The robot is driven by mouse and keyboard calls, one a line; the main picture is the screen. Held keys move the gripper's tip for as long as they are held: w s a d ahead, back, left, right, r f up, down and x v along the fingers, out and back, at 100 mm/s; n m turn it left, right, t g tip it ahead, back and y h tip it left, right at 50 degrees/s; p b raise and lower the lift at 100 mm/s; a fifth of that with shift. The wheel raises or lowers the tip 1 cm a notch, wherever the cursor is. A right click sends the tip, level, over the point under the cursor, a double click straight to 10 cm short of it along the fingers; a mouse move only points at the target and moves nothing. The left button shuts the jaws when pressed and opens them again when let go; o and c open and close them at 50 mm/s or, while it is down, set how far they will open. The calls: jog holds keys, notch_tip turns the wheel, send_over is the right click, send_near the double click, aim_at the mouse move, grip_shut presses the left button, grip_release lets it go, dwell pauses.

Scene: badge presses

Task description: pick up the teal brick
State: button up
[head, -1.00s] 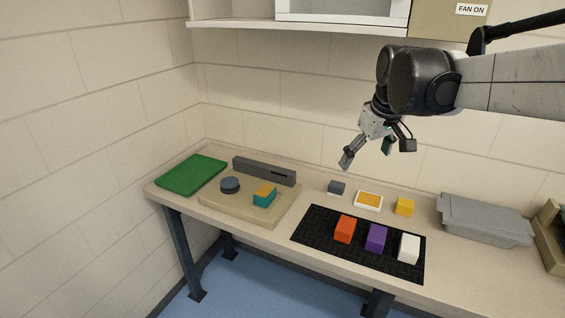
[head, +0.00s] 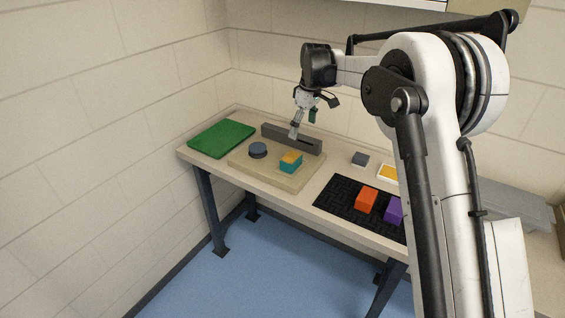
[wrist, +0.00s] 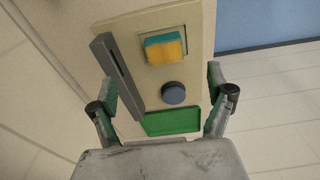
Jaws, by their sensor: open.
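The teal brick (head: 290,168) sits on a beige board (head: 250,172) at the left part of the bench. A yellow-orange block (head: 291,157) lies on top of it. In the wrist view the teal brick (wrist: 162,39) shows as a strip along the far side of the yellow-orange block (wrist: 165,52). My gripper (head: 303,124) is open and empty, pointing down, above and behind the brick near the grey slotted bar. In the wrist view its two fingers stand wide apart, with the brick beyond them and nothing between the pads.
A grey slotted bar (head: 291,139) stands behind the brick and a blue-grey round knob (head: 257,150) is left of it. A green tray (head: 222,138) lies far left. A black mat (head: 340,195) holds an orange block (head: 366,199) and a purple block (head: 393,210).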

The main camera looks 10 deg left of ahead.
aim_at(291, 157)
jog(key=a+f, duration=0.1)
jog(key=f, duration=0.5)
jog(key=w+a+f, duration=0.1)
jog(key=f, duration=0.3)
jog(key=shift+a, duration=0.3)
jog(key=shift+w+a+f, duration=0.1)
jog(key=shift+a+f, duration=0.1)
jog(key=shift+f, duration=0.65)
jog(key=shift+w+a+f, duration=0.1)
jog(key=shift+a+f, duration=0.1)
jog(key=shift+f, duration=0.65)
jog(key=shift+w+a+f, duration=0.1)
jog(key=shift+a+f, duration=0.1)
jog(key=shift+f, duration=0.65)
jog(key=c, duration=1.3)
jog(key=shift+r, duration=0.1)
